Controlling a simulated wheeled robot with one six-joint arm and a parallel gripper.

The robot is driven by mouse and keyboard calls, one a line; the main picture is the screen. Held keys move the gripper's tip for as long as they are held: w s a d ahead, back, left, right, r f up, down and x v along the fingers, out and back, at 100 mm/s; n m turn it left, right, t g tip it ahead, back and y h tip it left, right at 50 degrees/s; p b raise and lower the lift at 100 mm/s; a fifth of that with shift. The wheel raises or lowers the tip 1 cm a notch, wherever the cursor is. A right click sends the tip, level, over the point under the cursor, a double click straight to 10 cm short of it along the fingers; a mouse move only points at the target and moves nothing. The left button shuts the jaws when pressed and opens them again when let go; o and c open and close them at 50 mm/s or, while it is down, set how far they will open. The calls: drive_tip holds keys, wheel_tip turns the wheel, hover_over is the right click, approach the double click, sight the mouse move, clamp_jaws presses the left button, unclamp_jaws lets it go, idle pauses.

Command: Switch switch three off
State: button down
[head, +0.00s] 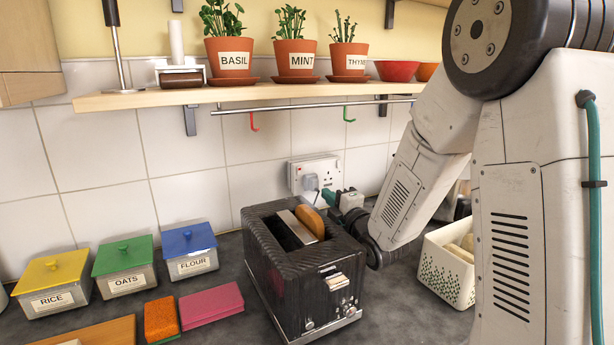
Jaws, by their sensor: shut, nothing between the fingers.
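A white double wall socket (327,166) is fixed to the tiled wall behind the toaster. A grey plug (311,183) sits in its left outlet. The socket's switches are too small to read, so I cannot tell which is switch three or how it is set. My gripper (327,196) is shut and empty. It points at the wall just below the socket's right half, behind the toaster's back right corner. I cannot tell whether its tips touch the socket.
A black toaster (290,270) with bread in one slot stands close in front of my gripper. A white perforated basket (445,272) is on the right. A wooden shelf (160,98) with herb pots and a hook rail (300,106) run above. Tins, a sponge and pink cloths lie left.

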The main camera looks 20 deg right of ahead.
sight(299, 170)
drive_tip(key=w, duration=0.4)
drive_tip(key=w+a+r, duration=0.1)
drive_tip(key=w, duration=0.8)
drive_tip(key=shift+w+a+r, duration=0.35)
drive_tip(key=shift+w, duration=0.05)
drive_tip(key=shift+a, duration=0.1)
